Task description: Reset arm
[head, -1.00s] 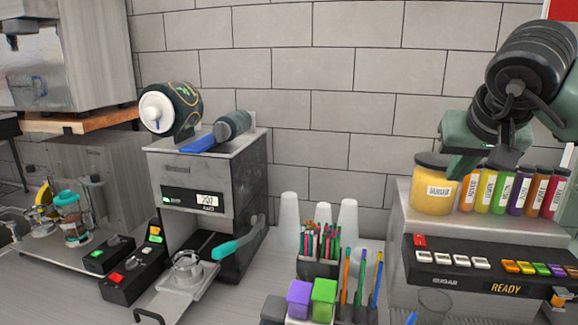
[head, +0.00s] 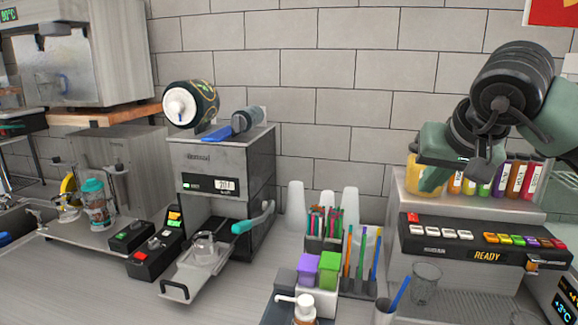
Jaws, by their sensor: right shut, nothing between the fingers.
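My right arm comes in from the upper right in the head view. Its dark green gripper (head: 432,184) is shut and empty, held in front of the yellow jar (head: 413,182) and hiding much of it. My left gripper is not in view. The cup sealer (head: 208,165) stands left of centre, with a dark film roll (head: 205,101) on top. Its tray (head: 185,282) is pulled out at the front and holds a clear cup (head: 203,250). The teal-tipped lever (head: 243,227) is at its right side.
A dispenser (head: 440,225) with a "READY" display stands under my right gripper, with several colored jars (head: 500,182) on top. A clear cup (head: 426,281) is at its front. Pen holders, purple and green blocks (head: 328,266) and a pump bottle (head: 303,309) crowd the front middle. Bare counter (head: 80,290) shows at front left.

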